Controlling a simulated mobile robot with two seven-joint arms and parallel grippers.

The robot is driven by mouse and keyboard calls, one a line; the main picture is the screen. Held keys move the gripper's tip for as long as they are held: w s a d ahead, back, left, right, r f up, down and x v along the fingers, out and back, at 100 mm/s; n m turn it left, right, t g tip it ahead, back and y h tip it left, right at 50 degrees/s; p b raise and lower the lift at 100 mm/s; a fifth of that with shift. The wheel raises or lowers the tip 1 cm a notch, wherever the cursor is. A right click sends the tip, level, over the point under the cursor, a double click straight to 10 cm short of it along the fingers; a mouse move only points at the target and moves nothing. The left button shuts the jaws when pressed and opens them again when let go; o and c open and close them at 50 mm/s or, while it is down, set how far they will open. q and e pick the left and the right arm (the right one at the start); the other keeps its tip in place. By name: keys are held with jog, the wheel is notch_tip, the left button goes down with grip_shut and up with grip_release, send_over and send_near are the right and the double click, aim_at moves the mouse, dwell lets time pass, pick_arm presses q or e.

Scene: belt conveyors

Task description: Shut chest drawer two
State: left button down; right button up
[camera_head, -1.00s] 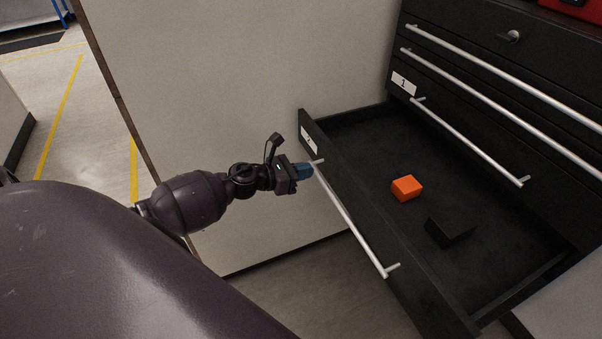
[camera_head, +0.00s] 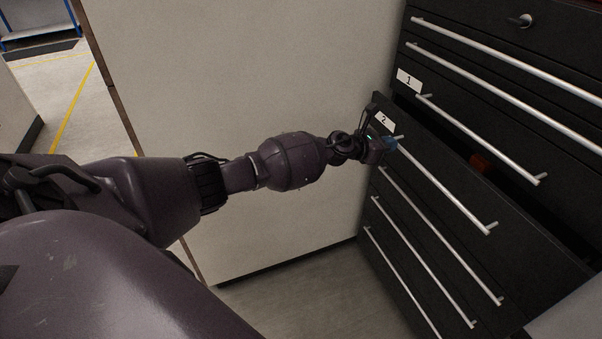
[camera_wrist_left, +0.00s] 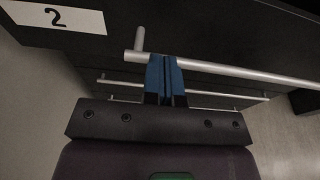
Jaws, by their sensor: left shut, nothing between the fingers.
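Chest drawer two (camera_head: 480,208), black with a label "2" and a silver bar handle (camera_head: 440,185), stands a little way out of the black chest. A narrow dark gap shows above its front. My left gripper (camera_head: 392,144) is at the handle's left end, near the label. In the left wrist view its blue fingers (camera_wrist_left: 166,75) are together, at the drawer's handle (camera_wrist_left: 230,72) close to its end post, with nothing between them. Whether they touch the handle or the front is hard to tell. My right gripper is out of view.
Drawer one (camera_head: 480,125), labelled "1", is above and looks closed. More closed drawers with bar handles (camera_head: 435,250) lie below. A pale wall panel (camera_head: 240,80) stands left of the chest. Grey floor (camera_head: 300,300) is open in front.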

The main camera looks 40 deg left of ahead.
aim_at(409, 137)
pick_arm(q)
jog(key=x, duration=0.2)
jog(key=b+x, duration=0.1)
jog(key=x, duration=0.1)
jog(key=b+x, duration=0.1)
jog(key=x, duration=0.1)
jog(key=shift+w+d+r, duration=0.1)
jog(key=shift+w+r, duration=0.05)
jog(key=shift+r, duration=0.2)
jog(key=shift+w+r, duration=0.1)
jog(key=shift+r, duration=0.4)
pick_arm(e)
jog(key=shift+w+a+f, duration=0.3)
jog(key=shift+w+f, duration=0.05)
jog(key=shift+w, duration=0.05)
